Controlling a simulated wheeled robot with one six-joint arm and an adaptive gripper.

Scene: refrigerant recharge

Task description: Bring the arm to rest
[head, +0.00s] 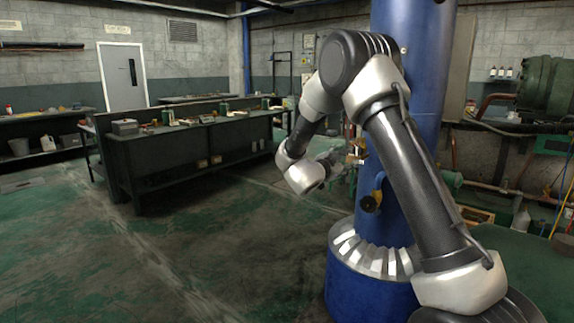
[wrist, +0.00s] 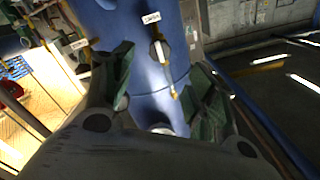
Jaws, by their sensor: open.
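My arm bends over in the head view, with its wrist low in front of the workbenches. My gripper (head: 342,165) is small there, close to the left side of a large blue vertical vessel (head: 420,110). In the wrist view my gripper (wrist: 160,60) is open, its two green-grey fingers spread apart. Nothing is seen held between them. The blue vessel (wrist: 145,85) fills the view behind the gap, with a labelled fitting (wrist: 158,48) on it. I cannot tell if the fingers touch the vessel.
A dark workbench (head: 190,150) with small items stands at left, and another bench (head: 35,120) along the wall. A handled valve (head: 371,200) sticks out from the vessel. Pipes and a green machine (head: 548,88) are at right. The floor at front left is clear.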

